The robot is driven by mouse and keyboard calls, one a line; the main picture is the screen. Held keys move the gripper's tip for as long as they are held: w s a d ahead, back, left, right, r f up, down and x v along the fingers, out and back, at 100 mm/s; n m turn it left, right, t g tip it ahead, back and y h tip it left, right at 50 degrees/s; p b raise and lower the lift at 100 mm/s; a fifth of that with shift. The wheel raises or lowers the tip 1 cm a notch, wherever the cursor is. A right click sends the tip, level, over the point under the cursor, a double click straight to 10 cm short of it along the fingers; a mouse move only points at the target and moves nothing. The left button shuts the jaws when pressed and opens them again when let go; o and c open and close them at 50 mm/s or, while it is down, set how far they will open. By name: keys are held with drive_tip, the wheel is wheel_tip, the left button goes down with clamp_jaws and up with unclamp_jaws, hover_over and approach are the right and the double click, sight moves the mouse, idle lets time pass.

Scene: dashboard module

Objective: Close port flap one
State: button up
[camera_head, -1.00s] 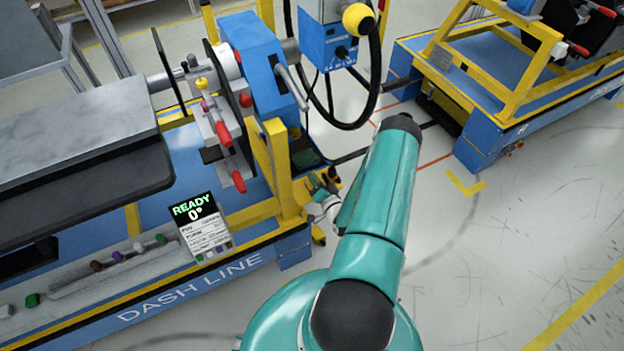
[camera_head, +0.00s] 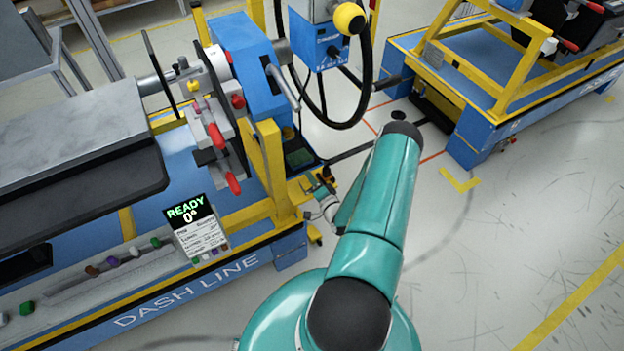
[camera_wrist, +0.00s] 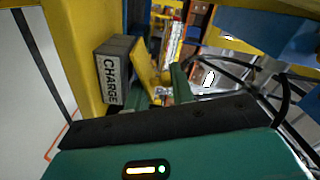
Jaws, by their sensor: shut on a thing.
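No part is clearly labelled as port flap one. In the wrist view, the two dark green fingers of my gripper (camera_wrist: 160,92) are shut around part of a yellow piece (camera_wrist: 148,74). Whether this piece is the flap I cannot tell. A small silver part shows low between the fingers. A grey box marked CHARGE (camera_wrist: 112,72) is just left of the fingers, against a yellow post. In the head view, my gripper (camera_head: 325,190) is small and partly hidden by my arm, beside the lower end of the yellow frame.
A blue control box with a hanging black cable (camera_head: 368,90) stands behind. Another blue and yellow bench (camera_head: 480,120) is at right. Floor at lower right is open.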

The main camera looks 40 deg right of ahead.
drive_tip(key=o, duration=0.9)
drive_tip(key=shift+a, duration=0.1)
